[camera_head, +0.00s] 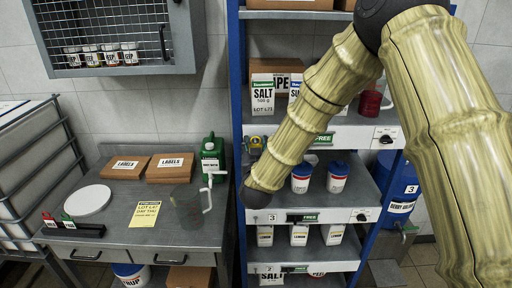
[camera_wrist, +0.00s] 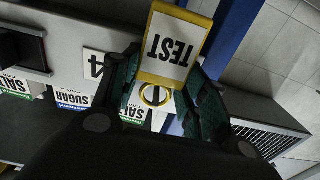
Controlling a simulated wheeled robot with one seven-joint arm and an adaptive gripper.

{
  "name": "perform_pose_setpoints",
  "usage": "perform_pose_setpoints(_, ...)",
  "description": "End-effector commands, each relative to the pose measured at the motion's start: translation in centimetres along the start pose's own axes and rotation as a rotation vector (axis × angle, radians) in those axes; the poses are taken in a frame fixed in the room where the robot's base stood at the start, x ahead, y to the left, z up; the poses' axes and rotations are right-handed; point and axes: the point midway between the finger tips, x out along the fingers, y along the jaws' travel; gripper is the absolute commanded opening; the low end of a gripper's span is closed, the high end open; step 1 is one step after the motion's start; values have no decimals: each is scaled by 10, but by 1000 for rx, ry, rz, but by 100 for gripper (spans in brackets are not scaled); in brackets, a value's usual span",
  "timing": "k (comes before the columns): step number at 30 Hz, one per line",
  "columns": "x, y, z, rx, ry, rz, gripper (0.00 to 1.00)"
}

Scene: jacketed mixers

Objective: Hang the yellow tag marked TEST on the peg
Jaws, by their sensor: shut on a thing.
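The yellow tag (camera_wrist: 170,50) has a white face marked TEST and reads upside down in the wrist view. Its yellow ring end (camera_wrist: 155,97) is between the dark green fingers. My gripper (camera_wrist: 157,82) is shut on the tag and holds it in front of the shelf rack, near the label 4. In the head view my arm hides most of the gripper; a small yellow patch (camera_head: 256,142) by the upper shelf edge looks like the tag. I cannot make out the peg for certain; a dark bar shows inside the ring.
The blue-posted rack (camera_head: 238,100) holds salt and sugar packs, tubs and a red mug (camera_head: 371,102). Black fittings (camera_head: 385,137) sit on the shelf edges. At left, the metal table (camera_head: 110,230) carries boxes, a clear jug (camera_head: 188,205) and a green bottle (camera_head: 212,155).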

Motion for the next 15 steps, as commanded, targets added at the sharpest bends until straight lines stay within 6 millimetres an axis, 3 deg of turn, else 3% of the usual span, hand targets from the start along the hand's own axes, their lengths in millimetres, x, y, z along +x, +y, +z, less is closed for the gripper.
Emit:
perform_pose_setpoints(13, 2, 1, 4, 1, -5, 1, 33)
perform_pose_setpoints(14, 2, 1, 4, 1, -5, 1, 49)
perform_pose_setpoints(15, 2, 1, 4, 1, -5, 2, 56)
